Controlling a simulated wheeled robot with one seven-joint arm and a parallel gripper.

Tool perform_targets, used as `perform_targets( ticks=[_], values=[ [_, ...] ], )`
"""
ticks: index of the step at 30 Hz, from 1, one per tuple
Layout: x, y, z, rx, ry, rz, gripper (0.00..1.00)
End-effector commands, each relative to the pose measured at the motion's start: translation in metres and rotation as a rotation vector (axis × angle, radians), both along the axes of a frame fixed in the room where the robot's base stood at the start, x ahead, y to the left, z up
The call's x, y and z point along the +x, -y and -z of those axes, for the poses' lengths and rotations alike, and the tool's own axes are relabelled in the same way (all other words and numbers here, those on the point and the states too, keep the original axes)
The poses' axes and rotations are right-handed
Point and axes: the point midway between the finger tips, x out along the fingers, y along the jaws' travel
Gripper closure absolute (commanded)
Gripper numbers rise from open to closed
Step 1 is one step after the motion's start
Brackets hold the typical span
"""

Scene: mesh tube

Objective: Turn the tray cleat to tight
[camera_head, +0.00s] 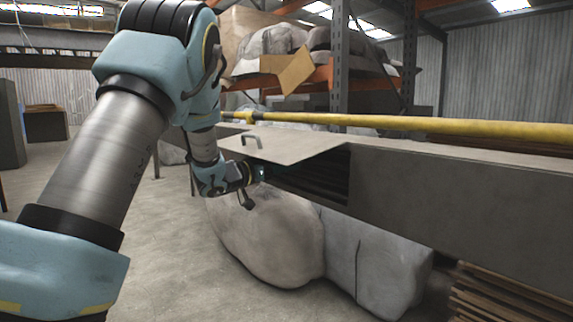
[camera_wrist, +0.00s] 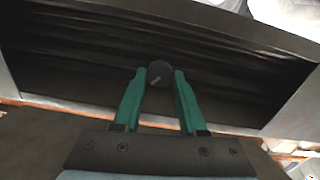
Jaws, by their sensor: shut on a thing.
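In the wrist view, a small round dark knob, which looks like the tray cleat (camera_wrist: 159,72), has a lighter slanted mark on its face. My gripper (camera_wrist: 159,80) has its two green fingers on either side of the knob, shut on it. In the head view my gripper (camera_head: 258,174) reaches the open left part of a long grey tray (camera_head: 450,195). The cleat is hidden there behind the gripper and the tray's lid. The mark's exact setting is too small to read.
A flat lid panel (camera_head: 285,146) with a handle (camera_head: 240,142) sits over the tray opening. A yellow pipe (camera_head: 400,122) runs along behind the tray. Large grey wrapped sacks (camera_head: 265,240) lie below it. Slatted wood (camera_head: 510,300) is stacked at lower right.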

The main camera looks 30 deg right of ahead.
Motion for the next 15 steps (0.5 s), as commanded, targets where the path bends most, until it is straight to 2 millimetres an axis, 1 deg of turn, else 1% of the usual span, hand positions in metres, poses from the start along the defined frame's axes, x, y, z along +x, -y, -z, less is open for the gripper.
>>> perform_targets(
  ticks=[15],
  values=[
    [0.0002, -0.0004, 0.0009, 0.095, 0.482, 0.001, 1.0]
  ],
)
